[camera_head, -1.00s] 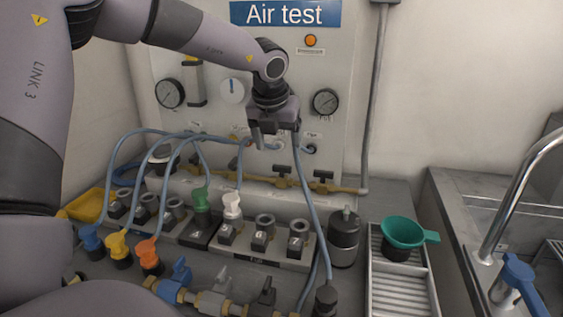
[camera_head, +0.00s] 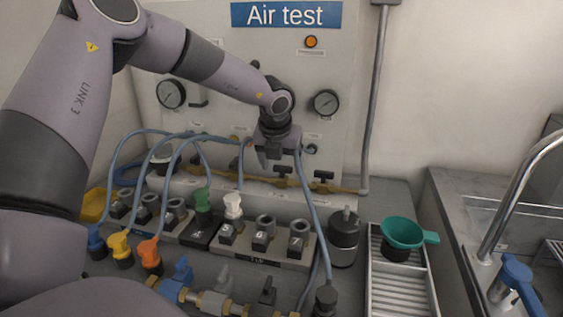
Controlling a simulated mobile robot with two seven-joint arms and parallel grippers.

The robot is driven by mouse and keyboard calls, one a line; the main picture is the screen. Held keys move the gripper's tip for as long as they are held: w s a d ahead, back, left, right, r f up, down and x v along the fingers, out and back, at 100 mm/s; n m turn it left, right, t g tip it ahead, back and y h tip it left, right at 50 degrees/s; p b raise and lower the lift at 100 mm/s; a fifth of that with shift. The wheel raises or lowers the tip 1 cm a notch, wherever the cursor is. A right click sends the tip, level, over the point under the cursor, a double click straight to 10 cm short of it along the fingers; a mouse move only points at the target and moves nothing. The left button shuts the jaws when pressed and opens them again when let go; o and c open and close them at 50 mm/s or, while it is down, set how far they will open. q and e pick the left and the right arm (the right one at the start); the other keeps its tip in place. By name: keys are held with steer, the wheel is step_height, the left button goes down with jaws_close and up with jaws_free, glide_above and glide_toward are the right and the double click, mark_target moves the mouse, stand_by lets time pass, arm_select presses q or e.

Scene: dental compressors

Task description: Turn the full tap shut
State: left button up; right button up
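A brass pipe (camera_head: 345,189) runs along the foot of the panel. It carries small dark-handled taps, one (camera_head: 323,175) clear to the right and another (camera_head: 284,171) just below my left gripper. A front row on the bench has a blue-handled tap (camera_head: 181,271), a grey one (camera_head: 223,277) and a black one (camera_head: 267,292). The labels are too small to read, so I cannot tell which tap is the full one. My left gripper (camera_head: 268,158) points down in front of the panel, just above the pipe; its finger gap is unclear. My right gripper is not in view.
Blue hoses (camera_head: 309,210) hang across the panel and bench. Numbered blocks (camera_head: 260,240) with coloured fittings stand in front of the pipe. A dark canister (camera_head: 343,240), a green funnel (camera_head: 402,232) and a sink tap (camera_head: 517,275) are to the right.

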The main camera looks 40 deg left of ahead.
arm_select(q)
steer(key=c, duration=1)
